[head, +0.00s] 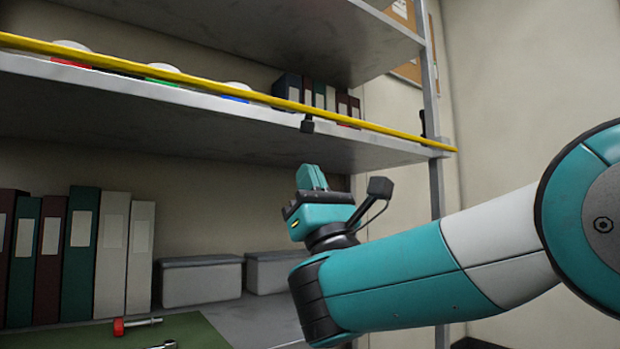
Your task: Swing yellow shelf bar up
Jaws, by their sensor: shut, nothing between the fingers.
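The yellow shelf bar (210,84) runs along the front of the upper shelf (225,112), from the left edge of the picture to the right post. It slopes down to the right in this view. A small dark block (307,124) hangs on it near the middle. My gripper (311,178) is below the bar and below that block, pointing up, with a visible gap between. It is shut and empty. My arm comes in from the right.
Round containers with red, green (162,72) and blue marks stand behind the bar, with small binders (318,94). Large binders (82,245), grey boxes (200,280) and a green mat (185,333) with tools are on the lower shelf. A metal post (433,120) stands at right.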

